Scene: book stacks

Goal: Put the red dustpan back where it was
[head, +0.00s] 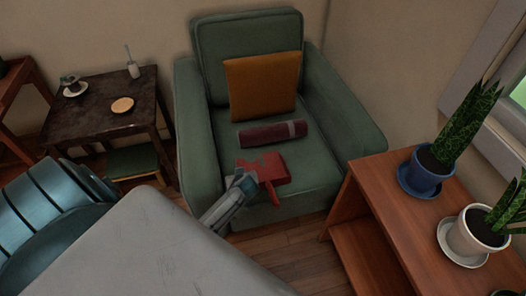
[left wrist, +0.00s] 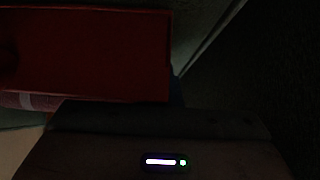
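The red dustpan (head: 268,168) is at the front of the green armchair's seat (head: 310,180), its handle pointing toward the seat's front edge. I cannot tell if it rests on the seat or is just above it. My left gripper (head: 245,181) is at the near left side of the dustpan and overlaps its edge. In the left wrist view the dustpan (left wrist: 95,55) fills the upper left, very close. That view is dark and the fingertips do not show clearly, so their grip on it is unclear. My right gripper is not in view.
A maroon roll (head: 272,133) lies behind the dustpan, against an orange cushion (head: 262,86). A wooden shelf unit (head: 400,215) with potted plants stands at the right. A dark side table (head: 100,112) with small items and a low green stool (head: 133,161) are at the left.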

